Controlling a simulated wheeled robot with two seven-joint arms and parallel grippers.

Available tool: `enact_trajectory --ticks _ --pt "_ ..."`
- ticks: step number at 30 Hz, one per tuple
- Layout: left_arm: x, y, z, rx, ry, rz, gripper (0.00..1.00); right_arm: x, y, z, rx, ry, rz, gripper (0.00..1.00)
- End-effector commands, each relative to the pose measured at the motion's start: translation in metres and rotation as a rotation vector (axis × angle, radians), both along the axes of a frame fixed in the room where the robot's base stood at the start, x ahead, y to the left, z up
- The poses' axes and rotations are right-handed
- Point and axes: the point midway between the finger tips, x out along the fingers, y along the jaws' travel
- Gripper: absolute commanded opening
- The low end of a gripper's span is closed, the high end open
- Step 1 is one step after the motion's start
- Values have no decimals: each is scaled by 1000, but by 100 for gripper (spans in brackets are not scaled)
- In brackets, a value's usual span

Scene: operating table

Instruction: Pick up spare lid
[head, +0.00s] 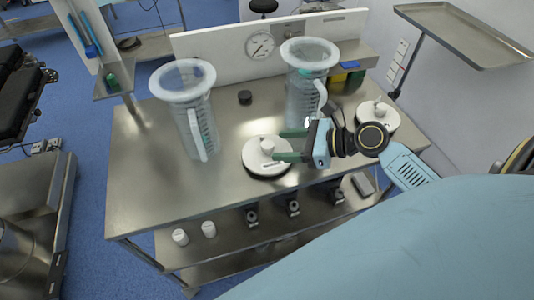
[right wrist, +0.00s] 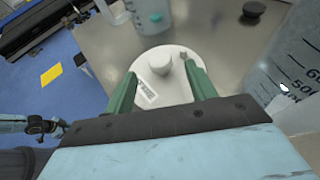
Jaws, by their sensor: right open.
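A round white lid (head: 256,168) with a raised knob lies flat on the steel table, in front of and between two clear jugs. It also shows in the right wrist view (right wrist: 192,88), with a label on its top. My right gripper (head: 280,145) is open, its green fingers over this lid. In the right wrist view the fingers (right wrist: 158,66) are on either side of the knob, apart from it. A second white lid (head: 390,121) lies farther right on the table, partly behind my right arm. Which lid is the spare one cannot be told.
A clear jug (head: 192,128) stands left of the near lid, another jug (head: 303,95) behind it. A small black cap (head: 245,97) lies between them. A back panel with a gauge (head: 261,45) closes the rear. The table's left front (head: 150,195) is clear.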

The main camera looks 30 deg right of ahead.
Motion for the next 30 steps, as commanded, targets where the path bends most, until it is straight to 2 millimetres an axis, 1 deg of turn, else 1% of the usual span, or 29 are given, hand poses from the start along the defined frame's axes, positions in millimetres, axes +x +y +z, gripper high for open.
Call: enact_trajectory --ticks 6,10,13,19,30 --pt "0 4 -7 6 1 -3 37 22 19 -10 2 -4 0 56" --pt "0 7 -9 9 1 -5 37 33 28 -16 0 -2 -1 56" --pt "0 10 -10 13 0 -6 37 35 32 -18 1 -1 0 56" --pt "0 15 -9 19 1 -8 37 35 32 -18 -1 -1 0 56" --pt "0 14 -9 19 2 -6 37 35 32 -18 -1 -1 0 7"
